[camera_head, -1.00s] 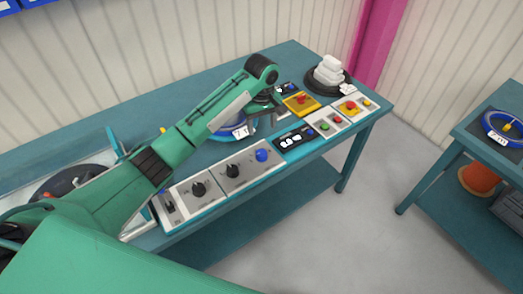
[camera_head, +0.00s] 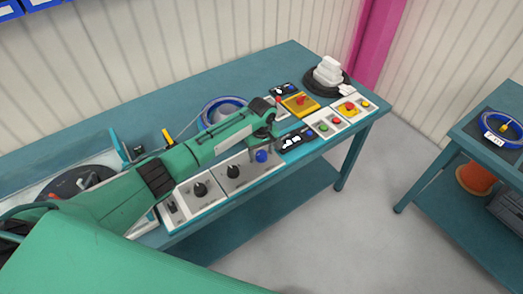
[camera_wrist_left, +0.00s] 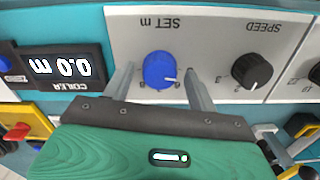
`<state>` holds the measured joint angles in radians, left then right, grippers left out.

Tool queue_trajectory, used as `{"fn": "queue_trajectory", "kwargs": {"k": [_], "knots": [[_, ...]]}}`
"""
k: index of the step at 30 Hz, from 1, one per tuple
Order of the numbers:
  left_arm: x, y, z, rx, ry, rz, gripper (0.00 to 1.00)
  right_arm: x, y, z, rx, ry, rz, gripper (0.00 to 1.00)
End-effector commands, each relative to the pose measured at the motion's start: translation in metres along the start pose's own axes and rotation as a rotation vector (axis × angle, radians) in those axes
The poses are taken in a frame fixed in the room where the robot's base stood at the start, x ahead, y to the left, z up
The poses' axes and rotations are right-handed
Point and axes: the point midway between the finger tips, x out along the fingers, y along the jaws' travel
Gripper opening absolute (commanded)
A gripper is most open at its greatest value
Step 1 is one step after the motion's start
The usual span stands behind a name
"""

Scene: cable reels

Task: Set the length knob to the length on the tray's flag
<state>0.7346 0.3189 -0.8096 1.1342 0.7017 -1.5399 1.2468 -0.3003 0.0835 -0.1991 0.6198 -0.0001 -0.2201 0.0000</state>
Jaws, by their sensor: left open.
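The blue length knob (camera_head: 262,156) sits on the white front panel. In the left wrist view the knob (camera_wrist_left: 160,70) is under an upside-down "SET m" label, its white mark pointing to the lower right. My left gripper (camera_wrist_left: 159,73) is open, with one finger on either side of the knob; I cannot tell whether they touch it. In the head view my left gripper (camera_head: 259,146) hangs over the knob. A white tag (camera_head: 493,138) is on a blue coil in the tray on the right table; its writing is too small to read surely.
The coiler display (camera_wrist_left: 60,67) reads 0.0 m. A black speed knob (camera_wrist_left: 252,71) is beside the blue one. Yellow boxes with red controls (camera_head: 300,104) and a black reel with white blocks (camera_head: 327,78) stand at the bench's far end. A blue ring (camera_head: 222,108) is behind my arm.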

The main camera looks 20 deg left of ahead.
Motion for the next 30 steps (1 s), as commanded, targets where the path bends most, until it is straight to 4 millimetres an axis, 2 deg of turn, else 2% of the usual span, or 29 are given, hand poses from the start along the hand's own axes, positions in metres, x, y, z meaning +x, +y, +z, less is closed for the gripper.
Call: {"fn": "queue_trajectory", "kwargs": {"k": [8, 12, 15, 23, 30], "knots": [[0.001, 0.000, 0.000, 0.000, 0.000, 0.001, 0.56, 0.000, 0.000, 0.000, 0.000, 0.000, 0.000, 0.36], [0.001, 0.000, 0.000, 0.000, 0.000, 0.001, 0.29, 0.000, -0.001, 0.000, 0.001, 0.000, -0.001, 0.36], [0.001, 0.000, 0.000, 0.000, 0.000, 0.001, 0.14, 0.000, -0.002, -0.001, 0.001, 0.001, -0.002, 0.36], [0.000, 0.000, 0.001, 0.024, -0.001, 0.001, 0.14, -0.002, -0.007, -0.002, 0.002, 0.002, -0.007, 0.36], [-0.001, 0.001, 0.001, 0.138, -0.003, 0.001, 0.14, -0.012, -0.007, -0.003, 0.002, 0.002, -0.007, 0.36]]}}
